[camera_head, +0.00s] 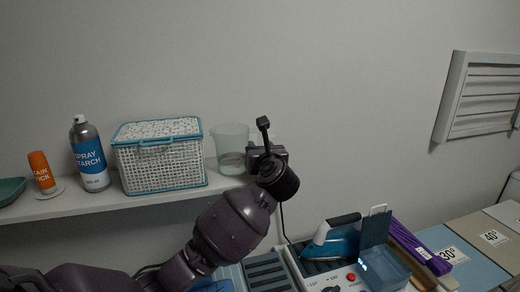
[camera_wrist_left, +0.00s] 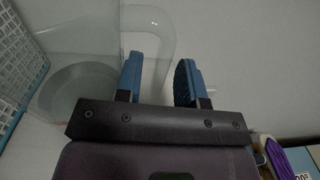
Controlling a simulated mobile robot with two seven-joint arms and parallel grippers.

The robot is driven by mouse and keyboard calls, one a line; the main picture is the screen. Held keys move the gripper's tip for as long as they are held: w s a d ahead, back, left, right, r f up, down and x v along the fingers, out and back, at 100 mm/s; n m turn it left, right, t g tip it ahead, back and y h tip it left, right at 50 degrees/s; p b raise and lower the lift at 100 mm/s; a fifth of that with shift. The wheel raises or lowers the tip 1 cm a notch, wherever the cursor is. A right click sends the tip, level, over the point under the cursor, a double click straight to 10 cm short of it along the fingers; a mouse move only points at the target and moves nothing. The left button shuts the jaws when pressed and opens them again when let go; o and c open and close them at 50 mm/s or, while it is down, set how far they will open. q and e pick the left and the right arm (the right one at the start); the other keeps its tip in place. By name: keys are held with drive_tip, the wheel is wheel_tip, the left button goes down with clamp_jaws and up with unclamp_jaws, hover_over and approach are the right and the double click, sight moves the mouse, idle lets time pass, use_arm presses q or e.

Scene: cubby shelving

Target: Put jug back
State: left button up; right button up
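A clear, see-through jug (camera_head: 231,148) stands upright on the white shelf, just right of the lidded basket. In the left wrist view the jug (camera_wrist_left: 80,88) fills the left side, with its handle (camera_wrist_left: 167,40) on its right. My left gripper (camera_head: 262,150) is beside the jug's handle side; its fingers are largely hidden in the head view. In the left wrist view the blue-padded fingers (camera_wrist_left: 160,75) are apart, and the outer bar of the handle shows between them. I cannot tell whether either pad touches it. My right gripper is not in view.
The white shelf (camera_head: 110,199) also holds a woven basket (camera_head: 162,165), a spray starch can (camera_head: 90,155) and an orange stain stick (camera_head: 41,172). Below right are an iron (camera_head: 334,240), a small blue open tank (camera_head: 385,268) and a purple bundle (camera_head: 425,246).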

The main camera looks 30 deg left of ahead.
use_arm(q)
drive_tip(key=shift+r, duration=0.2)
drive_tip(key=b+v, duration=0.2)
drive_tip(key=v, duration=1)
